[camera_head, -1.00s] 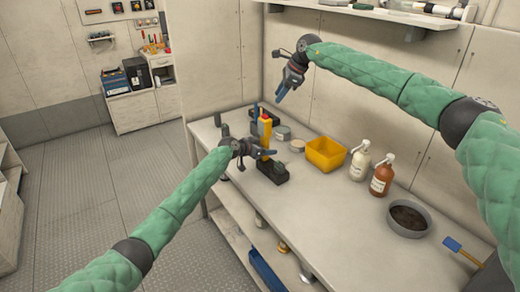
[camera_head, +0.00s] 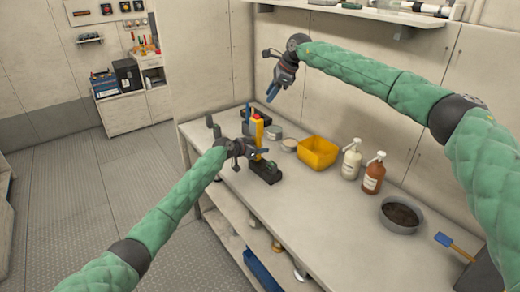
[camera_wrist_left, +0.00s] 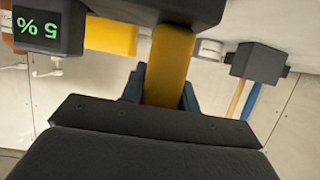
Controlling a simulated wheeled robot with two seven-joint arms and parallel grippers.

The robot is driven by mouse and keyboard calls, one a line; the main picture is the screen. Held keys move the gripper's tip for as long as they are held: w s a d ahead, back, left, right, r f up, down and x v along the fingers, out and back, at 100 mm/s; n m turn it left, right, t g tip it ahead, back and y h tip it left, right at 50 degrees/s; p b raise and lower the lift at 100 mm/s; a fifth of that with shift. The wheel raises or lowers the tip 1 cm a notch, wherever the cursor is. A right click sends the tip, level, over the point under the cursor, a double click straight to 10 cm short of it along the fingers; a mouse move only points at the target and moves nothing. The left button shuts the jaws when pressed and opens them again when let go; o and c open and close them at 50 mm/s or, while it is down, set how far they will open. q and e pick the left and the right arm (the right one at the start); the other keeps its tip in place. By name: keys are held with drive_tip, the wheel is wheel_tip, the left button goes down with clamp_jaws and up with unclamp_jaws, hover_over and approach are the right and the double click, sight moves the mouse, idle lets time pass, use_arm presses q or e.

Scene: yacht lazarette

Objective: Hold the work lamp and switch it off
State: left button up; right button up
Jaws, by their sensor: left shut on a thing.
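In the left wrist view the yellow body (camera_wrist_left: 168,70) runs between my two dark blue fingers (camera_wrist_left: 160,88). Its switch cannot be made out. My right gripper (camera_head: 274,92) is raised above the back of the bench, apart from the lamp. Its blue fingertips point down; their gap is unclear.
Behind the lamp are grey tins (camera_head: 289,145) and a yellow bin (camera_head: 318,153). A white bottle (camera_head: 350,164), a brown bottle (camera_head: 373,178) and a grey bowl (camera_head: 402,214) stand to the right. A dark box with a green readout (camera_wrist_left: 38,29) shows in the left wrist view.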

use_arm(q)
clamp_jaws()
use_arm(e)
drive_tip(key=shift+c, duration=0.5)
drive_tip(key=shift+a+r, duration=0.1)
drive_tip(key=c, duration=0.4)
drive_tip(key=shift+n+h, duration=0.4)
drive_tip(key=shift+n, duration=0.5)
drive_tip(key=a, duration=0.3)
drive_tip(key=a+r, duration=0.1)
drive_tip(key=a, duration=0.3)
drive_tip(key=a+r, duration=0.1)
drive_tip(key=a, duration=0.3)
drive_tip(key=shift+s, duration=0.2)
clamp_jaws()
drive_tip(key=n+h, duration=0.4)
drive_tip(key=n, duration=1.3)
hover_over(255, 115)
drive_tip(key=f, duration=0.2)
drive_tip(key=shift+d+f, duration=0.1)
drive_tip(key=shift+f, duration=2.95)
